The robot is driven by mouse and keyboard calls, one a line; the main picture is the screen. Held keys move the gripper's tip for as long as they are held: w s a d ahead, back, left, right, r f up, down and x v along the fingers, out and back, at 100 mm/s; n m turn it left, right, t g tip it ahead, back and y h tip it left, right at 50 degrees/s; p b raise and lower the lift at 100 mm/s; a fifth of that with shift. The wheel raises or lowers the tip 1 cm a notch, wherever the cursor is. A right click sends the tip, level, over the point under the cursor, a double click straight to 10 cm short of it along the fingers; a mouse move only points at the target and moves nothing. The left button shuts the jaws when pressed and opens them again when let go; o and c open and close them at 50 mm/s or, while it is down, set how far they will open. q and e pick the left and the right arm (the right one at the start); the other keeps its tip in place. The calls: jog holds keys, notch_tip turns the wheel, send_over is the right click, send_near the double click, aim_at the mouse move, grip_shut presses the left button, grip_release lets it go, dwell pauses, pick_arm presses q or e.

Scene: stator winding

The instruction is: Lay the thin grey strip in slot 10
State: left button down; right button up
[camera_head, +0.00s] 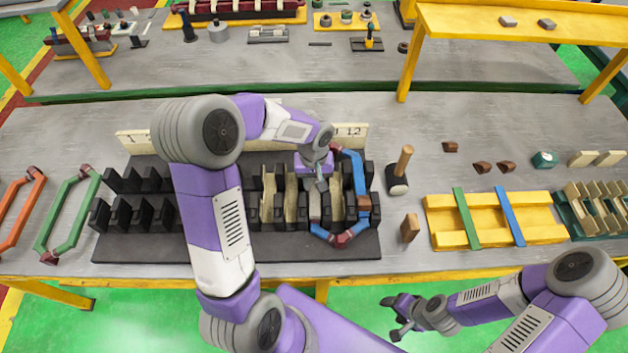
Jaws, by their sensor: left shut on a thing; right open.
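The black slotted stator block (140,247) lies on the grey table, with a pale numbered board (350,131) behind it; most numbers are hidden by my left arm. My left gripper (319,184) is over the right part of the block, pointing down and shut on a thin grey strip (315,205). The strip is at a slot between black teeth, inside the blue coil; I cannot tell whether it rests on the slot bottom. The blue coil (359,172) with dark red ends lies in the right slots. My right gripper (396,317) is open and empty, in front of the table.
A mallet (398,185) and a wooden block (410,228) stand right of the stator. Further right are a yellow tray (440,201) with green and blue bars, and brown wedges (482,167). Orange (11,231) and green (49,218) coils lie at the left.

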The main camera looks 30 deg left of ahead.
aim_at(314, 187)
pick_arm(q)
jog(key=shift+f+b, duration=0.45)
jog(key=shift+b, duration=0.05)
dwell(0.4)
jog(key=c, duration=0.8)
grip_release()
jog(key=shift+o, duration=0.2)
jog(key=shift+r, duration=0.2)
jog(key=shift+r+p, duration=0.55)
jog(key=shift+r, duration=0.1)
jog(key=shift+r, duration=0.1)
notch_tip(314, 187, up, 7)
jog(key=p, duration=0.5)
jog(key=shift+r, duration=0.15)
